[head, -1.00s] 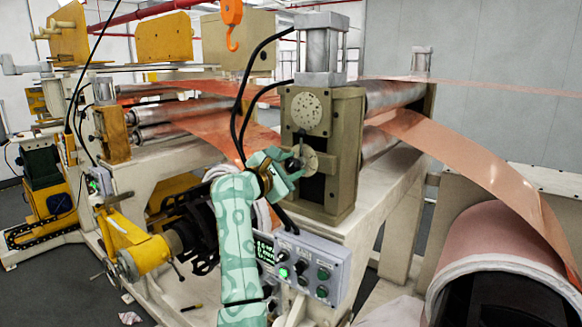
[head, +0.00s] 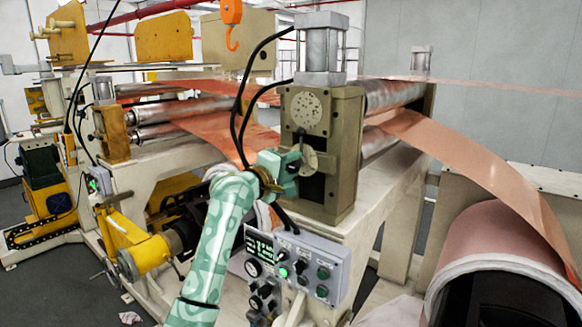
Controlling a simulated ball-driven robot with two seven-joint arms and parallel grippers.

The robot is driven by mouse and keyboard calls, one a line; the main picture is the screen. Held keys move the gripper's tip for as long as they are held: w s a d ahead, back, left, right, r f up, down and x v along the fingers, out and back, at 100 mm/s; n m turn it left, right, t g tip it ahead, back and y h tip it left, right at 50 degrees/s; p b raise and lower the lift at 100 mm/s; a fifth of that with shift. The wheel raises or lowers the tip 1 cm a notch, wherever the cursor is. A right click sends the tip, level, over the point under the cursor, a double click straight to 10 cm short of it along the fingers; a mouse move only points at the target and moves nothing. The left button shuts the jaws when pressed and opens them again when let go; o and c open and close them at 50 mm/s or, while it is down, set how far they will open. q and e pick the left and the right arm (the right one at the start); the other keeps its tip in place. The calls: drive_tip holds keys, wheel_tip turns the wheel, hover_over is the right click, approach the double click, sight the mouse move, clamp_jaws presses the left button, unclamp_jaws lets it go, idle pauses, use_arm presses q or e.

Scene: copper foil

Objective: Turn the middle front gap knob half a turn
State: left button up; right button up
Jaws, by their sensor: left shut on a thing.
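The middle front gap knob (head: 309,158) is a small grey disc with a grip on the olive-grey front plate of the roller stand, below a round pale dial (head: 306,110). My left gripper (head: 299,163) reaches it from the left and is shut on it. The fingertips hide part of the knob. My mint-green patterned left arm rises from the bottom of the view. My right gripper is not in view.
A grey control box (head: 297,265) with knobs and buttons sits just below and right of my arm. Black cables (head: 238,105) hang left of the stand. Copper foil (head: 470,160) runs right to a large roll (head: 500,245).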

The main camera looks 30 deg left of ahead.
use_arm(q)
drive_tip(key=m, duration=0.4)
drive_tip(key=shift+f+m, duration=0.25)
drive_tip(key=shift+m, duration=0.05)
drive_tip(key=m, duration=0.4)
drive_tip(key=shift+m, duration=0.3)
drive_tip(key=m, duration=0.4)
drive_tip(key=shift+m, duration=0.3)
drive_tip(key=shift+f+m, duration=0.1)
drive_tip(key=shift+m, duration=2)
drive_tip(key=o, duration=1)
drive_tip(key=shift+a, duration=0.1)
drive_tip(key=shift+c, duration=0.2)
